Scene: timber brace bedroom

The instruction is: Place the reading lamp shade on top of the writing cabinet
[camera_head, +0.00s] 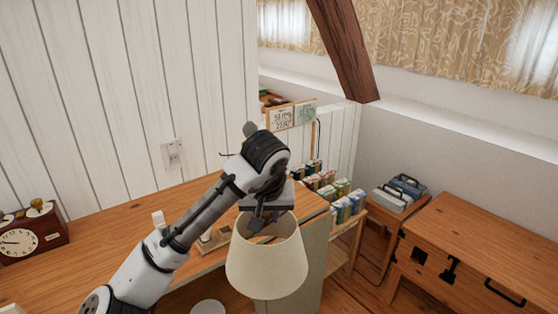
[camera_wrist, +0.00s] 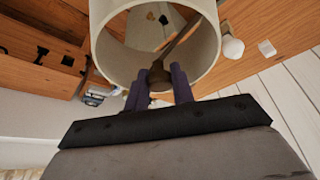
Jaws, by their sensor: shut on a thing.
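The reading lamp shade (camera_head: 267,265) is a cream, tapered shade with its narrower open end up. My gripper (camera_head: 259,222) points down into that opening and is shut on the shade. In the wrist view my gripper (camera_wrist: 158,76) has its dark fingers closed around a small brownish part at the shade (camera_wrist: 207,38). The shade hangs upright in front of the desk's right end, hiding part of it. A low wooden cabinet (camera_head: 487,243) with black fittings stands at right, apart from the shade. Its visible top is bare; I cannot tell for certain that it is the writing cabinet.
The wooden desk (camera_head: 95,246) at left bears a clock (camera_head: 22,241) and small items. A shelf with books (camera_head: 340,198) and a grey-blue box (camera_head: 398,192) stand between desk and cabinet. A dark slanted beam (camera_head: 343,48) rises behind. Floor shows between the desk and cabinet.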

